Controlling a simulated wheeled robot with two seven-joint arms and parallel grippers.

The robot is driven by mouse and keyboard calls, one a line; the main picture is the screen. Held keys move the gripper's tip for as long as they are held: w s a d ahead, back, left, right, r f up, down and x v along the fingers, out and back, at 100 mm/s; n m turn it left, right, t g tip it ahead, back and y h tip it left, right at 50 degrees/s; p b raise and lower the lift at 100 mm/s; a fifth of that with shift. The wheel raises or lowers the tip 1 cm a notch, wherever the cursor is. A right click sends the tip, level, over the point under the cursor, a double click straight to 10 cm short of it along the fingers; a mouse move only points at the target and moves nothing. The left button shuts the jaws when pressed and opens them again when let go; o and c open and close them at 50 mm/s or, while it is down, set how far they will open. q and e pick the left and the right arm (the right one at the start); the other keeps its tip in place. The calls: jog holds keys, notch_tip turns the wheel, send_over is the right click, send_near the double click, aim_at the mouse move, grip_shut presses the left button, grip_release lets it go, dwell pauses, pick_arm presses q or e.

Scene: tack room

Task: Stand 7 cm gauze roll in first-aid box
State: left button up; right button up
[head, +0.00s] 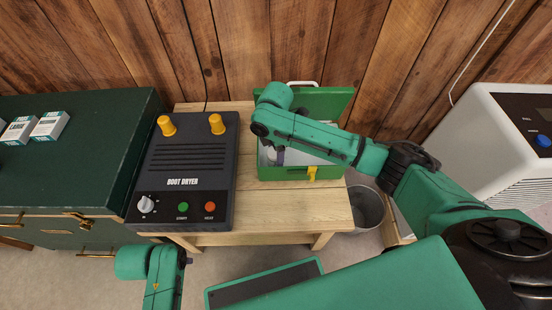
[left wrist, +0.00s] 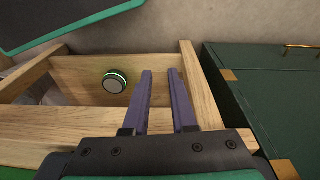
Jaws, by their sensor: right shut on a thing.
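The green first-aid box (head: 297,173) stands with its lid (head: 325,103) up on the right part of the wooden bench, a yellow latch on its front. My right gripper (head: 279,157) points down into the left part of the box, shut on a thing. Only a small pale patch shows beside its fingers, so I cannot make out the gauze roll's shape or whether it touches the box floor. In the left wrist view my left gripper (left wrist: 162,82) is open and empty, with a narrow gap between its dark fingers.
A black boot dryer (head: 187,165) fills the bench's left side. A green trunk (head: 75,150) with small white boxes stands further left. A metal bucket (head: 368,208) and a white machine (head: 505,140) are at right. A round green-ringed disc (left wrist: 114,82) is by the bench's lower boards.

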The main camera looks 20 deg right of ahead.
jog(key=shift+f, duration=0.55)
pick_arm(q)
jog(key=shift+r, duration=0.45)
pick_arm(e)
jog(key=o, duration=1)
jog(key=shift+o, duration=0.2)
jog(key=shift+f, duration=0.1)
pick_arm(q)
jog(key=shift+f, duration=0.1)
